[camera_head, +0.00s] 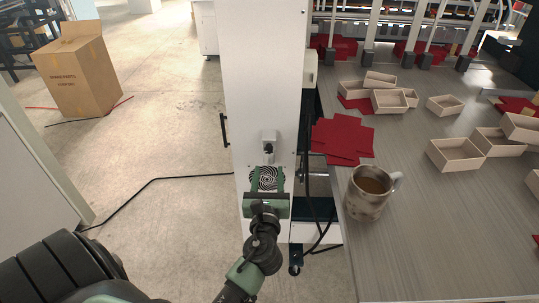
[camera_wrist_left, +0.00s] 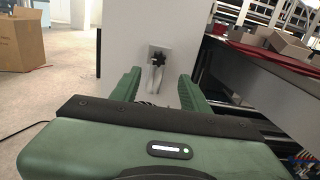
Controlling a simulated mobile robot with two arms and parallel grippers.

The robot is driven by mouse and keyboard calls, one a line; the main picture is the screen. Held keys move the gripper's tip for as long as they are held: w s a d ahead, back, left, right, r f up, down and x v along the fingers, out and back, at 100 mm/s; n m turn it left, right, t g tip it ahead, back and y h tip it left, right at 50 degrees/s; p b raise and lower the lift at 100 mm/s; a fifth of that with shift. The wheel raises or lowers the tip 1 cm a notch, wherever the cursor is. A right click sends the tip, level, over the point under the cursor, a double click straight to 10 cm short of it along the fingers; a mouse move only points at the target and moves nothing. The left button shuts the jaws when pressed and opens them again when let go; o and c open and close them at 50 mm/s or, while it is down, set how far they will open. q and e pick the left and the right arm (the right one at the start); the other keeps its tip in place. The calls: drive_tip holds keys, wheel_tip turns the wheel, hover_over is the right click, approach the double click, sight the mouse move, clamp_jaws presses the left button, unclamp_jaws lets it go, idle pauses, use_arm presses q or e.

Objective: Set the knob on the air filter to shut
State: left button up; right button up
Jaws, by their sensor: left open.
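In the left wrist view the gripper (camera_wrist_left: 159,76) also shows open. My right gripper is not in view.
The white cabinet (camera_head: 262,70) has a dark handle on its left side. A grey table (camera_head: 430,220) stands to the right with a mug (camera_head: 368,192), red sheets (camera_head: 343,137) and several pale boxes. A cardboard box (camera_head: 78,75) stands on open floor at left. A black cable crosses the floor.

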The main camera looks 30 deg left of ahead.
sight(269, 151)
use_arm(q)
drive_tip(key=x, duration=0.7)
drive_tip(key=shift+a+r+p, duration=0.2)
drive_tip(key=shift+r+p, duration=0.1)
drive_tip(key=shift+p, duration=0.05)
drive_tip(key=shift+w+a, duration=0.1)
drive_tip(key=shift+w, duration=0.05)
drive_tip(key=shift+w+a, duration=0.15)
clamp_jaws()
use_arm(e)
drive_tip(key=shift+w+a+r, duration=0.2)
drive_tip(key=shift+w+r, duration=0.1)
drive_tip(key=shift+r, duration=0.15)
